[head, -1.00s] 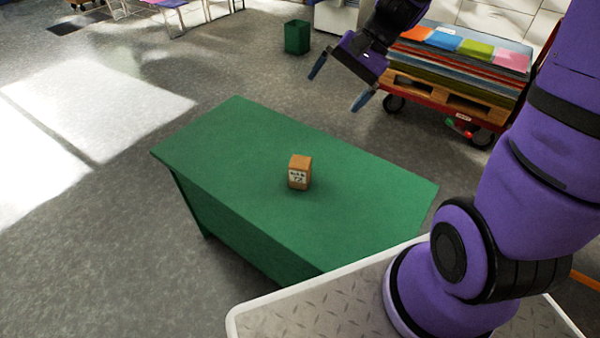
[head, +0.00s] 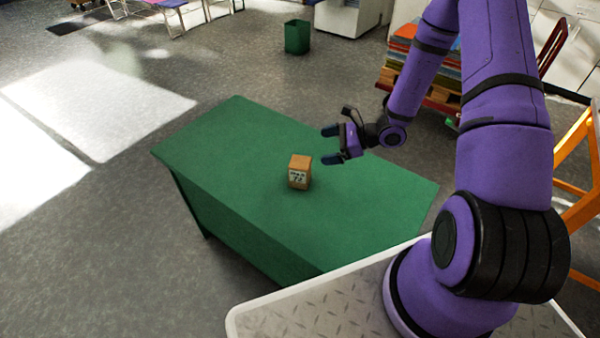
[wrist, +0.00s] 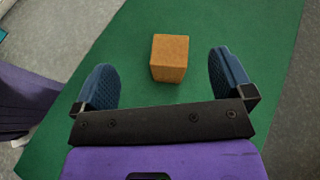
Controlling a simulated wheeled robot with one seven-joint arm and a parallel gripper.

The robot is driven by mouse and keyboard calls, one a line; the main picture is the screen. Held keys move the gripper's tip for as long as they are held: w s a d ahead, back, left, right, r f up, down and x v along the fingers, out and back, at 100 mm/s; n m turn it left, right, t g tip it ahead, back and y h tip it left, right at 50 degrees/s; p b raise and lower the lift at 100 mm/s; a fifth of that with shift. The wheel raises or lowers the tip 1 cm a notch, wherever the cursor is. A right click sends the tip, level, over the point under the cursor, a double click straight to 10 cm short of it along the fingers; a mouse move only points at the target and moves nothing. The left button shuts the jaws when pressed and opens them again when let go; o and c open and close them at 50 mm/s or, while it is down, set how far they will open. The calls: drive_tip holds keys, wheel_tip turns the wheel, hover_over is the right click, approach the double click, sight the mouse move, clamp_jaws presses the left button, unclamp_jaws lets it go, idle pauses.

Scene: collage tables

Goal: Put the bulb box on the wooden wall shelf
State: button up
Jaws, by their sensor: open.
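The bulb box (head: 299,172) is a small orange-brown carton with a white printed label on its front. It stands upright on the green table (head: 225,135), near its middle. My gripper (head: 328,145) is open and empty, to the right of the box and a little behind it in the head view. In the wrist view the box (wrist: 169,58) lies ahead of my gripper (wrist: 164,85), roughly centred between the two blue fingers and beyond them, apart from both. The wooden wall shelf cannot be made out in any view.
The table top around the box is bare. A green bin (head: 297,37) stands on the floor behind. A cart with a pallet and coloured sheets (head: 398,68) is behind my arm. An orange wooden frame (head: 580,165) stands at the right edge.

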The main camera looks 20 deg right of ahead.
sight(307, 163)
drive_tip(key=w+a+f+m, duration=0.1)
drive_tip(key=f, duration=0.1)
drive_tip(key=a+f+m+t, duration=0.1)
drive_tip(key=f, duration=0.2)
drive_tip(key=w+a+f+m, duration=0.1)
drive_tip(key=f, duration=0.2)
drive_tip(key=shift+w+t+h, duration=0.3)
drive_tip(key=shift+h, duration=0.1)
drive_tip(key=shift+f+x, duration=0.15)
drive_tip(key=shift+x, duration=1.2)
drive_tip(key=shift+f+x, duration=0.15)
drive_tip(key=shift+x, duration=1.2)
drive_tip(key=shift+s, duration=0.1)
drive_tip(key=shift+c, duration=0.2)
drive_tip(key=c, duration=1)
drive_tip(key=shift+c, duration=0.2)
drive_tip(key=shift+r, duration=0.15)
